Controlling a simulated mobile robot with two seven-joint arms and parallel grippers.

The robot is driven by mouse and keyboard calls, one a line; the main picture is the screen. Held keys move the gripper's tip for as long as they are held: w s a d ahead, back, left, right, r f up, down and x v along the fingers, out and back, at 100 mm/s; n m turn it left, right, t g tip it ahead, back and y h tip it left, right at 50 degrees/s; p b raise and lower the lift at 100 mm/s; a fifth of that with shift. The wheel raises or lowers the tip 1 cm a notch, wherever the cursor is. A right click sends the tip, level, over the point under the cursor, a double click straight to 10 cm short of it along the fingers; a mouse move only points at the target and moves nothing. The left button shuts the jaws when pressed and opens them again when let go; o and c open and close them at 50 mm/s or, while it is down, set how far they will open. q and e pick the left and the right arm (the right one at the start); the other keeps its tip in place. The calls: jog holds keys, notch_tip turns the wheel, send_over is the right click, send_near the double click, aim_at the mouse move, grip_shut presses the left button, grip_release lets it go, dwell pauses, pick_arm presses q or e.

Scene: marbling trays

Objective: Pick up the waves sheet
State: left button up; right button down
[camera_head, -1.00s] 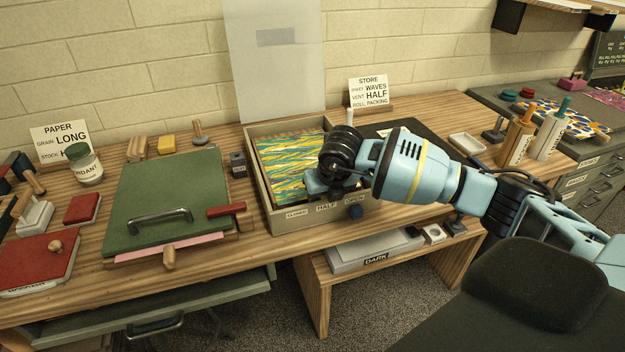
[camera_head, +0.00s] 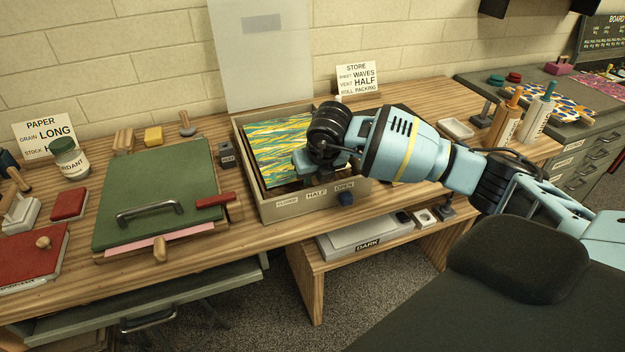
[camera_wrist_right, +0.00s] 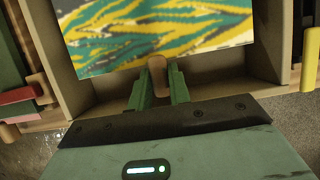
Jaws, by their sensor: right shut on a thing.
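The waves sheet (camera_head: 278,150), streaked in yellow, green and white, is at the open-topped store box (camera_head: 275,212). It looks raised a little, with a dark gap between its near edge and the box's front wall. My right gripper (camera_head: 305,168) is over the box at the sheet's near edge. In the right wrist view the sheet (camera_wrist_right: 160,35) fills the top, and my green right fingers (camera_wrist_right: 158,85) are shut on a small wooden tab (camera_wrist_right: 157,70) at its near edge. My right wrist hides the box's right part. My left gripper is not in view.
The box front has a dark blue knob (camera_head: 346,198) beside vent labels. A green press board (camera_head: 160,190) with a handle lies to the left. A store sign (camera_head: 357,78) and a translucent panel (camera_head: 262,55) stand behind. A white tray (camera_head: 457,129) sits right.

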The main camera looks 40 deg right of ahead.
notch_tip(320, 180, up, 8)
dwell(0.6)
